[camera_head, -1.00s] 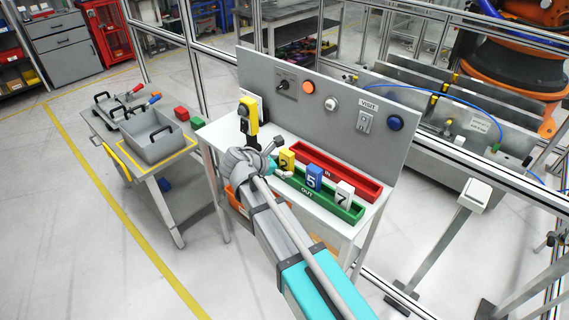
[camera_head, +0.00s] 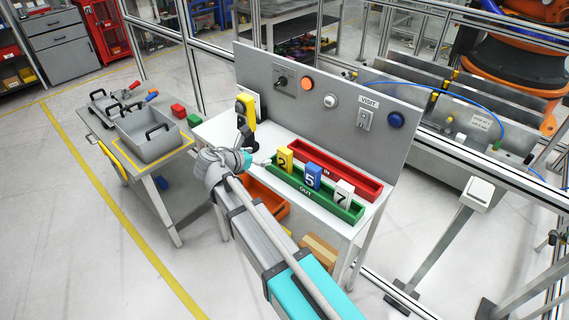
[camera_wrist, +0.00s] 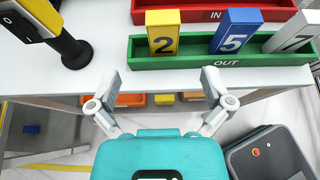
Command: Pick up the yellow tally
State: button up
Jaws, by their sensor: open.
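The yellow tally (camera_head: 285,159), marked 2, stands upright at the left end of the green OUT tray (camera_head: 343,211). In the wrist view the yellow tally (camera_wrist: 162,33) is ahead of my gripper, a little above the middle of the gap between the fingers. My gripper (camera_wrist: 158,92) is open and empty, with its fingers spread in front of the table edge and apart from the tally. In the head view my gripper (camera_head: 262,163) is just left of the tray, largely hidden by my own wrist.
The red IN tray (camera_head: 364,187) lies behind. A yellow and black device (camera_head: 246,115) stands at the left on the table. A grey panel (camera_head: 330,115) rises behind.

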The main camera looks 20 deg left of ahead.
aim_at(282, 154)
jog(key=b+x, duration=0.2)
jog(key=x, duration=0.4)
jog(key=shift+f+b, duration=0.15)
jog(key=shift+b, duration=0.15)
jog(key=shift+w+d+f, duration=0.2)
jog(key=shift+w+d, duration=0.05)
jog(key=shift+w, duration=0.35)
jog(key=shift+w+d+f+b, duration=0.25)
jog(key=shift+w+f+b, duration=0.1)
jog(key=shift+b, duration=0.15)
jog(key=shift+b+x, duration=0.95)
jog(key=shift+x, duration=1.2)
jog(key=shift+d, duration=0.1)
jog(key=shift+s, duration=0.1)
jog(key=c, duration=1.1)
